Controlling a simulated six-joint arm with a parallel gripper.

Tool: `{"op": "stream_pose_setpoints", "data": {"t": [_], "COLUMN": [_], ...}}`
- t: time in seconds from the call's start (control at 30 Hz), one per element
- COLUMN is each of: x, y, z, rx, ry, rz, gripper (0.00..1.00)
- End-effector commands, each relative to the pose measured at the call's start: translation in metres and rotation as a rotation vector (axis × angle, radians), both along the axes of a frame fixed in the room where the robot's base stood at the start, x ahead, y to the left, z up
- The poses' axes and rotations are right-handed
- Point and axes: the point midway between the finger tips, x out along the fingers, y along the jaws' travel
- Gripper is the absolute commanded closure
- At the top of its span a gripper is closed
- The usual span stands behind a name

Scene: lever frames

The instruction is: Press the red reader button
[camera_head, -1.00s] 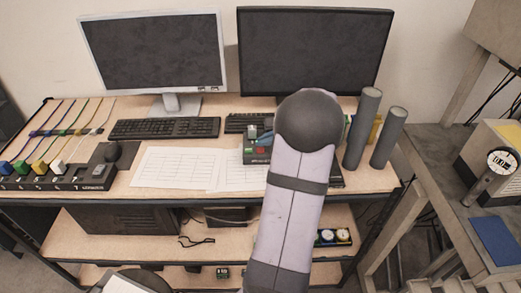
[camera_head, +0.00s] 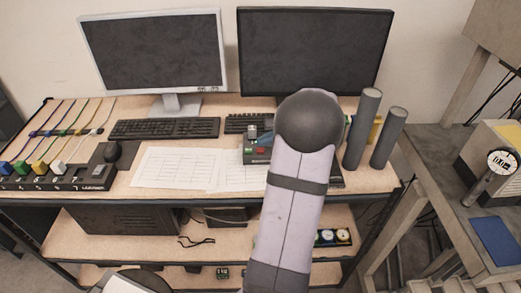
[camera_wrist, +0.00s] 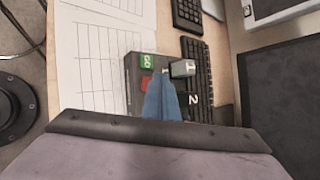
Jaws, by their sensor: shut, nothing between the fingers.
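The dark reader box (camera_head: 257,160) stands on the desk in front of the right monitor, partly hidden by my arm. Its red button (camera_head: 261,150) shows on top in the head view. In the wrist view the red button (camera_wrist: 146,84) lies just left of my blue fingers, partly covered by them, below the green GO button (camera_wrist: 147,60). My gripper (camera_wrist: 165,73) is shut and empty, its tips over the box between the buttons and a grey block marked 1 (camera_wrist: 183,68). I cannot tell whether the fingers touch anything.
Paper sheets (camera_head: 180,168) lie left of the box. Keyboards (camera_head: 165,128) lie behind, below two monitors (camera_head: 152,50). Grey cylinders (camera_head: 363,130) stand to the right. A row of coloured blocks with cables (camera_head: 40,168) is at the far left.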

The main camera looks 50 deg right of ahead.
Motion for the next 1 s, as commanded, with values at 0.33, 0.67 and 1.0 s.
{"op": "stream_pose_setpoints", "data": {"t": [0.33, 0.67, 1.0], "x": [0.0000, 0.0000, 0.0001], "y": [0.0000, 0.0000, 0.0000], "z": [0.0000, -0.0053, -0.0084], "rx": [0.000, 0.000, 0.000], "ry": [0.000, 0.000, 0.000], "rz": [0.000, 0.000, 0.000], "gripper": [1.00, 1.00, 1.00]}}
